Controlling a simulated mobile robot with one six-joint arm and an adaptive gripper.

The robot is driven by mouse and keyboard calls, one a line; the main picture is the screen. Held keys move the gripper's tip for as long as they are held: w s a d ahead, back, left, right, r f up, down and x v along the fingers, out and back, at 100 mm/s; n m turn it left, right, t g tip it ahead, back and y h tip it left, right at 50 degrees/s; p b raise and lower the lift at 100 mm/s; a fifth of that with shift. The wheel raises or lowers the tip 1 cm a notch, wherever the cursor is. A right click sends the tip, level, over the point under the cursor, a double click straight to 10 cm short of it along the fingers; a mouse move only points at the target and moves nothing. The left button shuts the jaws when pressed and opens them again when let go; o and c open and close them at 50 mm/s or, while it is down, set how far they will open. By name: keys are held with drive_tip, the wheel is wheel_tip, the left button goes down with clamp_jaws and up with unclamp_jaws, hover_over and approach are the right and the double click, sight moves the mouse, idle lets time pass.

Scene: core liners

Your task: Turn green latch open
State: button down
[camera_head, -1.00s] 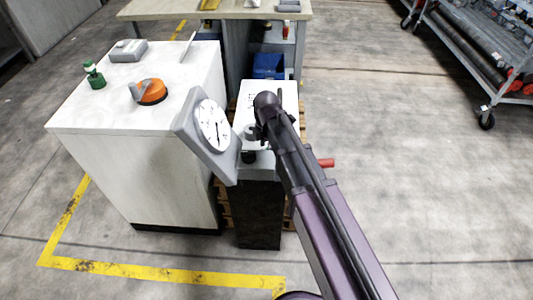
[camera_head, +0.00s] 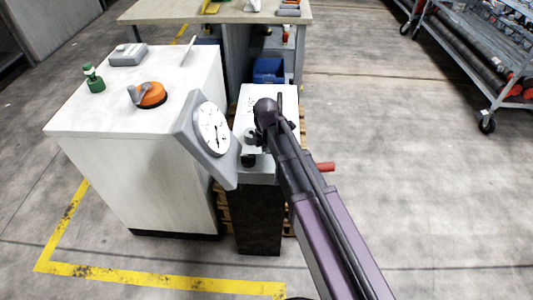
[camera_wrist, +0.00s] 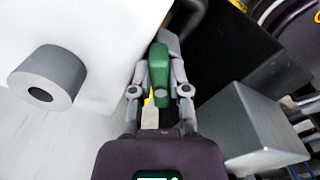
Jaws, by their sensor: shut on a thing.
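In the wrist view, the green latch (camera_wrist: 158,70) is a short green handle beside a white housing (camera_wrist: 85,30). My gripper (camera_wrist: 160,86) has one finger on each side of it and is shut on it. The latch lies roughly in line with the fingers. In the head view, my arm reaches to the white-topped unit (camera_head: 252,98) in the middle, and the arm hides the latch and the fingers there.
A tilted grey dial gauge (camera_head: 213,130) stands close left of my arm. A red handle (camera_head: 325,167) sticks out to the right. Floor at right is clear before the cart (camera_head: 490,70).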

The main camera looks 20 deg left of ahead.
drive_tip(key=shift+m, duration=0.4)
drive_tip(key=shift+s+d+m, duration=0.1)
drive_tip(key=shift+s+m, duration=0.05)
drive_tip(key=shift+m, duration=1.25)
drive_tip(key=shift+s+d+m, duration=0.1)
drive_tip(key=shift+s+m, duration=0.05)
drive_tip(key=shift+m, duration=1.25)
drive_tip(key=c, duration=0.6)
unclamp_jaws()
drive_tip(key=shift+f, duration=0.1)
drive_tip(key=shift+a, duration=0.1)
drive_tip(key=shift+w+n, duration=0.1)
drive_tip(key=shift+n, duration=0.2)
